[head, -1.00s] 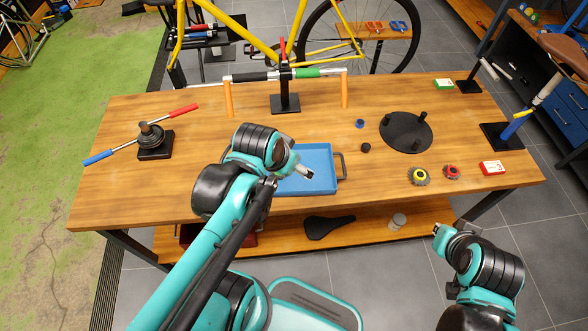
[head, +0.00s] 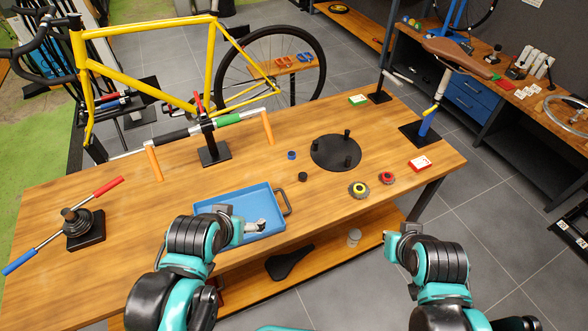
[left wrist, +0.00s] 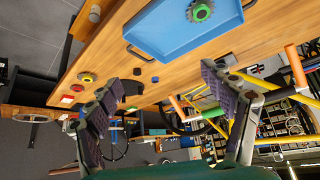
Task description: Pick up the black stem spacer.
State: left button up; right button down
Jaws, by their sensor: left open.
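The black stem spacer (head: 302,177) is a small dark ring lying on the wooden table, right of the blue tray's handle in the head view. A blue ring (head: 291,155) lies just behind it. My left gripper (head: 256,227) is over the front right part of the tray, apart from the spacer and empty. In the left wrist view its two fingers (left wrist: 168,108) are spread wide.
The blue tray (head: 205,205) holds a green-centred cog (left wrist: 200,12). A black round plate with pegs (head: 325,161) stands behind and right of the spacer. Yellow (head: 358,189) and red (head: 387,178) round parts lie to the right.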

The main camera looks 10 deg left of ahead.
aim_at(303, 176)
jog(key=i+l+u, duration=0.4)
jog(key=l+u, duration=0.15)
jog(key=i+l+u, duration=0.25)
jog(key=l, duration=0.15)
jog(key=l+u, duration=0.25)
jog(key=i+l, duration=0.05)
jog(key=l, duration=0.05)
